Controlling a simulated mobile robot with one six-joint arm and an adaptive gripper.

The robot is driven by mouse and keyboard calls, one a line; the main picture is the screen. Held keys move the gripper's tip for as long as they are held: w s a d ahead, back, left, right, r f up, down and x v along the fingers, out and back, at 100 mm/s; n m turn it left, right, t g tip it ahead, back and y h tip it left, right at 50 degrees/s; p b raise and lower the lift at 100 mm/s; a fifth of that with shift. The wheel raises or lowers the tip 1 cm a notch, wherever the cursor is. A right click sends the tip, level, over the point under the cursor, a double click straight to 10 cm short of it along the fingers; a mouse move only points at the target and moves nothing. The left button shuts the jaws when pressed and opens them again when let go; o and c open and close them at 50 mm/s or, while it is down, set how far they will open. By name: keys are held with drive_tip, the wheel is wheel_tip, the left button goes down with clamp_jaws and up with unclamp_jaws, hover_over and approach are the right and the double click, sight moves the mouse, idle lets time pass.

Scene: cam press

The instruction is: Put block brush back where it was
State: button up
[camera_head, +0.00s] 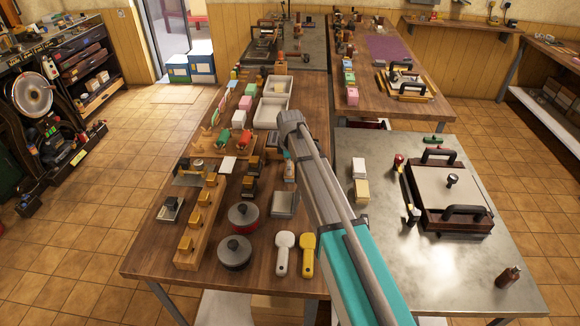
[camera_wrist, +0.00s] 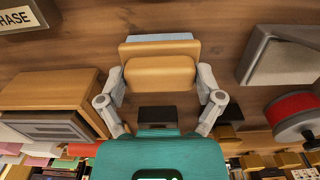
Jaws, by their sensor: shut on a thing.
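The block brush (camera_wrist: 160,72) is a tan wooden block with a pale blue-grey strip along its far edge, seen in the wrist view. My gripper (camera_wrist: 160,82) is shut on it, one grey finger at each side. The wooden table top (camera_wrist: 215,25) lies behind the brush; I cannot tell whether the brush touches it. In the head view my arm reaches over the middle of the wooden table (camera_head: 265,262), and the arm largely hides the gripper and brush.
A grey tray (camera_head: 284,203), a red pot (camera_head: 243,216) and a dark pot (camera_head: 235,252) stand nearby. White (camera_head: 284,253) and yellow (camera_head: 308,254) handled tools lie at the front. A wooden rack (camera_head: 200,228) is left. A metal table (camera_head: 400,270) stands right.

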drive_tip(key=o, duration=0.7)
drive_tip(key=shift+o, duration=0.2)
drive_tip(key=shift+r, duration=0.1)
wheel_tip(320, 180, up, 12)
drive_tip(key=p, duration=1.2)
drive_tip(key=shift+s, duration=0.1)
idle(0.4)
drive_tip(key=s+d+m, duration=1.7)
drive_tip(key=s+d, duration=0.4)
drive_tip(key=s, duration=0.4)
drive_tip(key=shift+s+m, duration=0.2)
drive_tip(key=shift+m, duration=0.1)
